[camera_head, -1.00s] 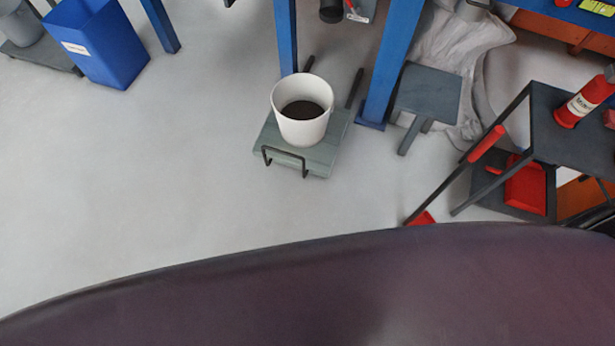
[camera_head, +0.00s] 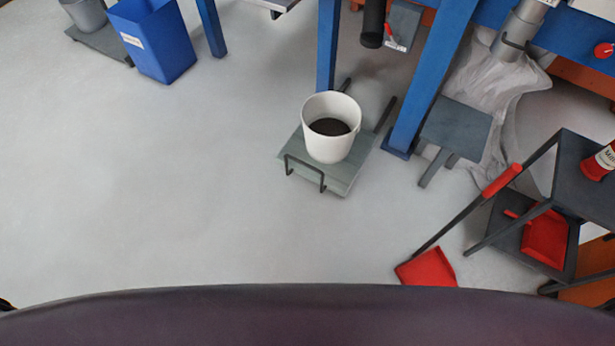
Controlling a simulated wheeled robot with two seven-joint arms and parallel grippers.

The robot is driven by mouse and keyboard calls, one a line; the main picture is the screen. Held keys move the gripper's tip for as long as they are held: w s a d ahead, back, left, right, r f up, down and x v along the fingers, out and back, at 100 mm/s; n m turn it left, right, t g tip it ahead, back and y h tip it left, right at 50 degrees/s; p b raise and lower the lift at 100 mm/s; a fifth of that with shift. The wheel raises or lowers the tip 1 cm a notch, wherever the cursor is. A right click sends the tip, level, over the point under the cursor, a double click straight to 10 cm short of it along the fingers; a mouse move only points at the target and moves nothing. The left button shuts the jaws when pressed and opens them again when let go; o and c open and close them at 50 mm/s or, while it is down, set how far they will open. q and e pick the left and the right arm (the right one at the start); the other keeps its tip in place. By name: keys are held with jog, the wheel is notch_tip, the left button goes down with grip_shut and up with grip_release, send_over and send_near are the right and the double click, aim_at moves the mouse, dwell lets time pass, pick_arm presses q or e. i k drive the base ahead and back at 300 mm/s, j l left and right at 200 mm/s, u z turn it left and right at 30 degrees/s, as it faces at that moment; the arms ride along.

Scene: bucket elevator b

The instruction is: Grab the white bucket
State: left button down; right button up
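The white bucket (camera_head: 331,143) stands upright on a low grey-green platform (camera_head: 345,181) with a dark bent handle at its front. Something dark lies inside the bucket. The platform sits on the floor between two blue posts, near the upper middle of the head view. Neither of my grippers is in view, and nothing is touching the bucket.
Blue posts (camera_head: 430,85) flank the platform behind. A grey stool (camera_head: 455,130), a dark shelf cart (camera_head: 580,185) and a red dustpan (camera_head: 427,268) are on the right. A blue bin (camera_head: 155,40) stands upper left. The floor (camera_head: 150,190) left and in front is clear.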

aim_at(332, 120)
jog(key=i+j+z, duration=0.65)
jog(key=j, duration=0.35)
jog(key=i+l, duration=0.05)
jog(key=i, duration=0.05)
